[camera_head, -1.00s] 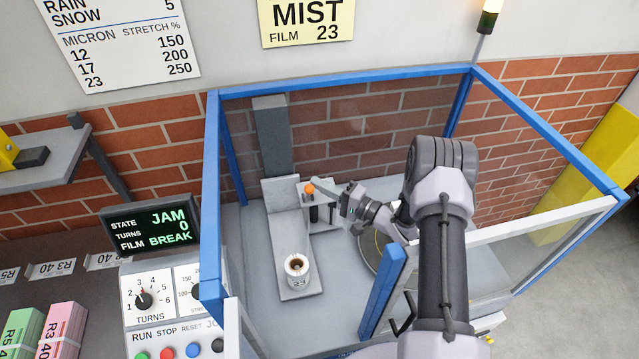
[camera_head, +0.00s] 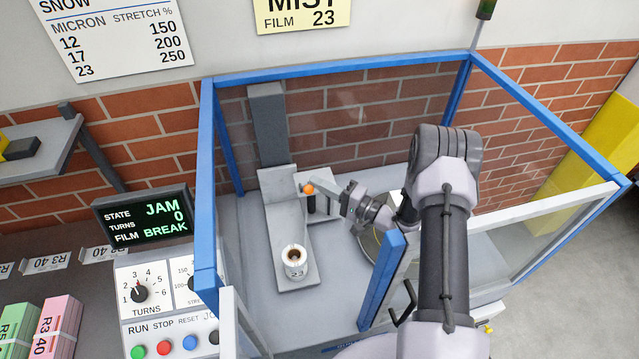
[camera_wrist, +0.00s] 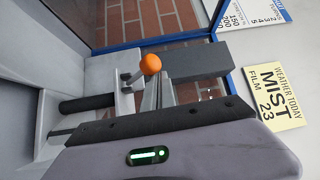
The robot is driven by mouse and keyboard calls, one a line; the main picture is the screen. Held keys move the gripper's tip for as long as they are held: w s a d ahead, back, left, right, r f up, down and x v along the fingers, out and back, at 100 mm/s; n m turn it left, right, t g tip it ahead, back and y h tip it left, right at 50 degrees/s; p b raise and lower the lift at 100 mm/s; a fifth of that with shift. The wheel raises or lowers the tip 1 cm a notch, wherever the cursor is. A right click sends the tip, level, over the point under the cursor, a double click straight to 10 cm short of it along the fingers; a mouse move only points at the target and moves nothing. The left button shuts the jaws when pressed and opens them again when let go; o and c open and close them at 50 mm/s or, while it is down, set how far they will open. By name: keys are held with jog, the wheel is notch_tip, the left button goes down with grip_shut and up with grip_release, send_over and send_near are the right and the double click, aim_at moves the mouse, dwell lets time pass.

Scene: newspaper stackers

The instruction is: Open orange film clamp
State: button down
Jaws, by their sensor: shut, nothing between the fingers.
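The orange ball knob of the film clamp (camera_head: 308,188) stands on a small grey bracket inside the blue-framed enclosure. It shows large in the wrist view (camera_wrist: 150,64), on a short metal lever. My gripper (camera_head: 322,186) is shut and empty, just right of the knob in the head view. In the wrist view the fingers (camera_wrist: 158,82) end close beside and below the ball; whether they touch it is unclear. A dark cylinder (camera_wrist: 88,103) shows next to the bracket. The lower clamp parts are partly hidden behind my gripper.
Blue posts (camera_head: 382,280) and clear panels enclose the space around my arm. A display (camera_head: 147,219) reads JAM, turns 0, film BREAK. The control panel (camera_head: 165,300) is at lower left.

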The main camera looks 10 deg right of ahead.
jog(key=v, duration=0.7)
jog(key=shift+s+d, duration=0.2)
jog(key=shift+s, duration=0.05)
jog(key=shift+p, duration=0.3)
